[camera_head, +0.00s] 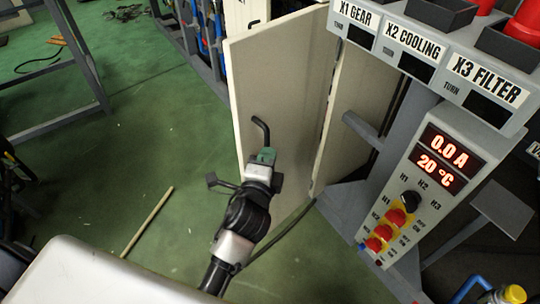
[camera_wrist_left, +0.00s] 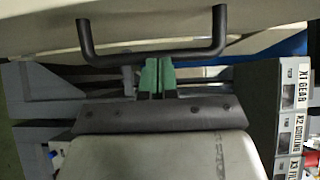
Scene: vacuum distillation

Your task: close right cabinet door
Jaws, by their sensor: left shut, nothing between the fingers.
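A cream cabinet door (camera_head: 285,85) stands upright in the middle of the head view, with a black bent handle (camera_head: 262,130) on its face. It stands at an angle to a second cream panel (camera_head: 360,95) on its right. My left gripper (camera_head: 266,156), with green fingertips, is just below the handle in that view. In the left wrist view the handle (camera_wrist_left: 150,50) is a black bar across the cream door (camera_wrist_left: 150,14). The shut, empty fingers (camera_wrist_left: 157,75) sit close to the bar; I cannot tell whether they touch it. My right gripper is not in view.
A grey control panel (camera_head: 430,185) with displays and red knobs stands right of the door, under labelled shelves (camera_head: 415,50). A thin wooden stick (camera_head: 147,222) lies on the green floor (camera_head: 150,110). A grey frame (camera_head: 80,60) stands at the left. The floor left of the door is mostly clear.

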